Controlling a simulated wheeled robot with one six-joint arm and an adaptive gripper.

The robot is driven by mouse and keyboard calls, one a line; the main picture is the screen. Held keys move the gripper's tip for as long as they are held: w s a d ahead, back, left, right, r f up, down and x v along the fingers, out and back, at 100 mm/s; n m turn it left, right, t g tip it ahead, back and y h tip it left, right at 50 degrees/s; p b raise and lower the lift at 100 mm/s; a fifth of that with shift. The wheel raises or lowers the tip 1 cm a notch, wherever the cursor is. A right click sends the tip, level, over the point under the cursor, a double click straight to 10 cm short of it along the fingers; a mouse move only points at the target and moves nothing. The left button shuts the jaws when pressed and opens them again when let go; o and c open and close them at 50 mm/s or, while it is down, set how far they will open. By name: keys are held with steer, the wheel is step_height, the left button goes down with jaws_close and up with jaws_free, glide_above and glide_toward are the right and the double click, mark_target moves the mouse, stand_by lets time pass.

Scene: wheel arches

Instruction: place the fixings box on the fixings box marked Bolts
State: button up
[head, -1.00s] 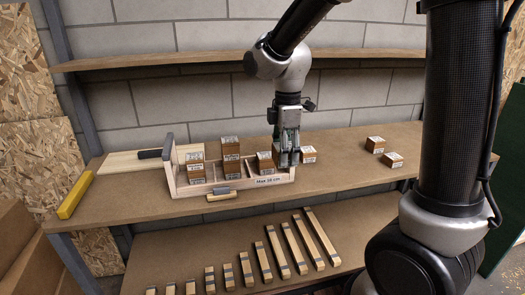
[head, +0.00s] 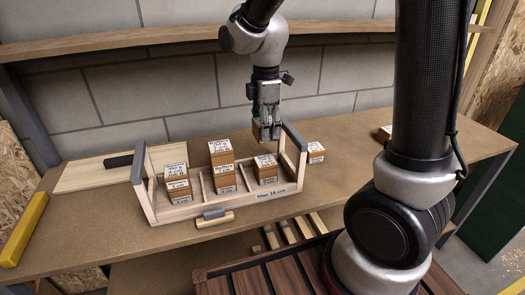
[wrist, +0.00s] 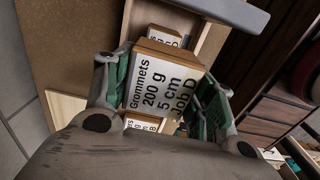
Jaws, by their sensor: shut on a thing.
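My gripper (head: 266,128) is shut on a brown fixings box (head: 257,133), held in the air behind the right end of the wooden carrier (head: 235,208). In the wrist view the held box (wrist: 160,85) sits between the green-lined fingers, its white label reading "Grommets 200 g 5 cm Job D". The carrier holds a left stack (head: 177,183), a taller middle stack (head: 221,165) and a right stack (head: 266,169) of similar boxes. Their labels are too small to read, so I cannot tell which box is marked Bolts. The wrist view shows parts of other boxes below, labels partly hidden.
The carrier has upright end posts and a grey bar (head: 293,135) at its right end. A loose box (head: 315,152) stands right of it; another (head: 385,133) is partly behind my arm. A board (head: 100,172) and yellow level (head: 24,230) lie left. A shelf runs above.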

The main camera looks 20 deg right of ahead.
mark_target(265, 160)
step_height(265, 160, down, 8)
steer(key=shift+f, duration=0.1)
steer(key=shift+f, duration=0.1)
stand_by(0.3)
steer(key=o, duration=1.1)
steer(key=shift+o, duration=0.2)
step_height(265, 160, up, 12)
steer(key=shift+r, duration=0.2)
steer(key=s+d+r+m+t, duration=0.2)
steer(key=s+d+r+m, duration=0.2)
steer(key=s+d+m, duration=0.3)
steer(key=s+d+r+m+t, duration=0.2)
steer(key=s+d+r+m, duration=0.1)
steer(key=s+d+m, duration=0.5)
steer(key=s+m, duration=0.3)
steer(key=s, duration=0.1)
steer(key=shift+r, duration=0.4)
